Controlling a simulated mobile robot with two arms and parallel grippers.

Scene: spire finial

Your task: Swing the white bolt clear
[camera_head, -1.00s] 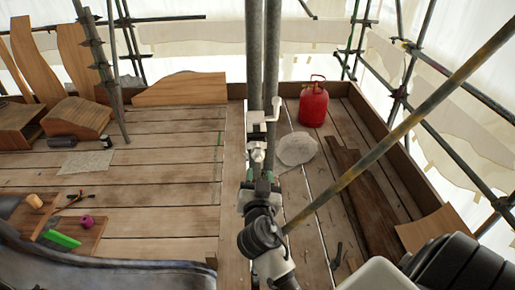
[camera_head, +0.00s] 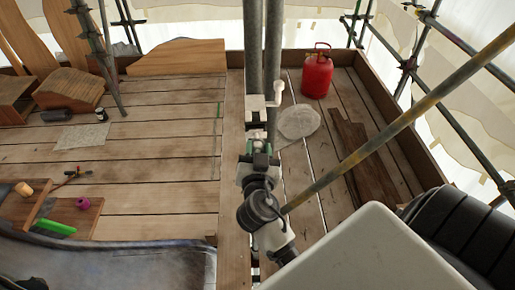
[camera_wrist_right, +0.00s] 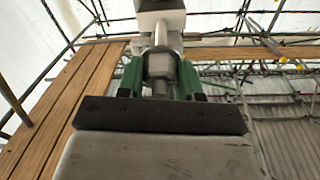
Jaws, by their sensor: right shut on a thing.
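The white bolt (camera_head: 264,104) is a pale fitting with an upright arm, set against the two grey vertical poles (camera_head: 263,50) in the head view. My right gripper (camera_head: 258,154) is just below it, in front of the poles. In the right wrist view, its two green fingers (camera_wrist_right: 160,80) are closed around a grey metal nut-like part (camera_wrist_right: 160,66) of the bolt. A whitish block (camera_wrist_right: 160,18) shows just above that part. The fingers and wrist hide the bolt's lower end. My left gripper is not in view.
A red canister (camera_head: 317,72) stands behind and right of the poles, near a pale round patch (camera_head: 298,122). A slanted pole (camera_head: 395,125) crosses on the right. A board with small items (camera_head: 78,222) lies at left. The plank floor (camera_head: 160,160) between is mostly clear.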

